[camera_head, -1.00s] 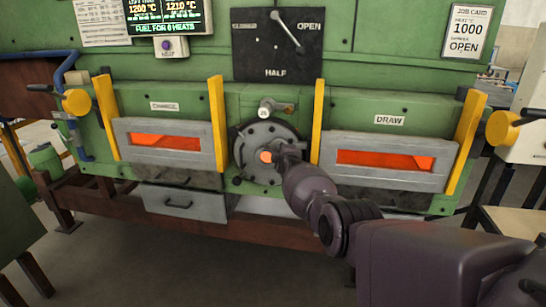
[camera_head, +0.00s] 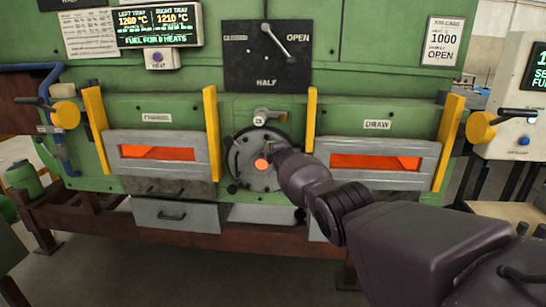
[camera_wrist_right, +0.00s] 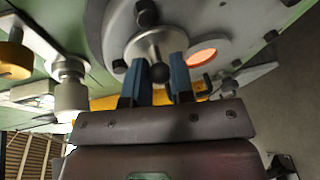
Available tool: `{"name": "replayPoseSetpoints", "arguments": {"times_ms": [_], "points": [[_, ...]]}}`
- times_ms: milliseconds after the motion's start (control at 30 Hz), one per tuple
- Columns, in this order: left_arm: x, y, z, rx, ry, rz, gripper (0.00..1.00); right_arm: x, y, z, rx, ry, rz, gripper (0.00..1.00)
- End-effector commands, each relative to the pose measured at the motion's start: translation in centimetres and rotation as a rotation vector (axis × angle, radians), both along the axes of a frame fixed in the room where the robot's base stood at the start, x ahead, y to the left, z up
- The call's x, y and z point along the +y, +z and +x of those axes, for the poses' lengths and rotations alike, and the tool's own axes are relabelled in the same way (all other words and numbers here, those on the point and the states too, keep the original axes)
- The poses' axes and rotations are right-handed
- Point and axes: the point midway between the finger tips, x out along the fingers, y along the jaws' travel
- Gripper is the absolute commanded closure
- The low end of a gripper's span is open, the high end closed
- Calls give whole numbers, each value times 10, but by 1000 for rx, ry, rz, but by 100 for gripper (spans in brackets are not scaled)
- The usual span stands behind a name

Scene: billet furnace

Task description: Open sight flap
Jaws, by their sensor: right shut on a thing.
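The round grey sight port plate (camera_head: 242,158) sits in the middle of the furnace front, with a glowing orange hole (camera_head: 261,164). In the head view my right forearm hides most of that gripper. My left gripper is not in view.
A small lever (camera_head: 268,112) sits above the plate. Yellow upright bars (camera_head: 310,130) flank it, with the glowing CHARGE (camera_head: 158,153) and DRAW (camera_head: 375,161) slots to either side. A dial (camera_head: 266,56) is above and a grey drawer (camera_head: 177,214) below.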

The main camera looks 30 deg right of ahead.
Motion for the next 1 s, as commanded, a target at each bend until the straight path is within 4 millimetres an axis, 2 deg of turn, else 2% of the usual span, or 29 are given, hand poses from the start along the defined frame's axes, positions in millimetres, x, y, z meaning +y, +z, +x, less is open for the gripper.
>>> {"name": "replayPoseSetpoints", "arguments": {"times_ms": [400,933,967,1000], "points": [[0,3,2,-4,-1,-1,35,2,11,3,90,1,-137,100],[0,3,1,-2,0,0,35,2,12,3,104,1,-157,100],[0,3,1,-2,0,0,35,2,12,3,104,1,-157,76],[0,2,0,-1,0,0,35,2,12,3,104,1,-157,70]]}}
